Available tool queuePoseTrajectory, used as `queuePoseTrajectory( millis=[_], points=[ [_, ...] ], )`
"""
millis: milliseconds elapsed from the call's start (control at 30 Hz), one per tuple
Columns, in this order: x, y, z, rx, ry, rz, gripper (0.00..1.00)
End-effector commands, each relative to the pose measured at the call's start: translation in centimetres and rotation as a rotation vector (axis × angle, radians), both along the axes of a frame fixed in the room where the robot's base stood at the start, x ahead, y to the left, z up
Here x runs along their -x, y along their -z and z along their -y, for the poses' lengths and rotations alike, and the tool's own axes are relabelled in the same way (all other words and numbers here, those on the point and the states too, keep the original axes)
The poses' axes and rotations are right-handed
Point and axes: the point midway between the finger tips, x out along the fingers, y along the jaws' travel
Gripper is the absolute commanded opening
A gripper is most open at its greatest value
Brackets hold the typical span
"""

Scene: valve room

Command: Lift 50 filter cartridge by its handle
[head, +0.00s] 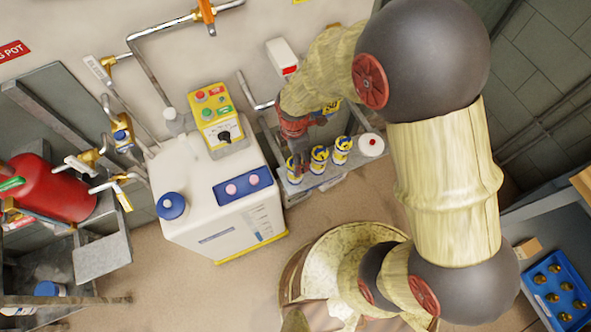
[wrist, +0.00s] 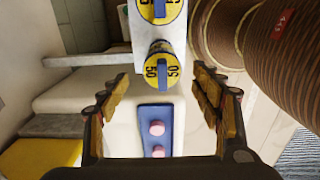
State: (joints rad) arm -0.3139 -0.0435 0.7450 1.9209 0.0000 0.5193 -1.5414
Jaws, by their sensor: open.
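Several white filter cartridges with yellow and blue tops stand in a row on a grey shelf in the head view; the middle one (head: 319,157) and the right one (head: 342,150) are clear of my gripper. The left one (head: 293,170) is partly hidden by my gripper (head: 298,155), which hangs over that end of the row. In the wrist view, a yellow cap marked 50 with a blue handle bar (wrist: 160,72) lies between the spread fingers of my gripper (wrist: 160,80). The fingers are open and apart from it. A second such cap (wrist: 160,8) is cut by the top edge.
A white tank (head: 205,185) with a blue panel (head: 243,187) and a yellow control box (head: 216,115) stands just left of the row. A white round-topped container (head: 371,145) is at the row's right end.

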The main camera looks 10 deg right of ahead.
Motion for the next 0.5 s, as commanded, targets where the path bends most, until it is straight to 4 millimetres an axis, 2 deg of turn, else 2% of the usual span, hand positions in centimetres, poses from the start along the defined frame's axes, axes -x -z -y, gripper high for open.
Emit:
queuePoseTrajectory(
  millis=[100,267,500],
  points=[
    [0.1,1.5,0.1,0.001,0.002,-0.002,0.65],
    [0.1,2.5,0.1,0.0,0.003,-0.001,0.65],
    [0.3,5.9,0.3,0.001,0.004,-0.002,0.65]
  ],
)
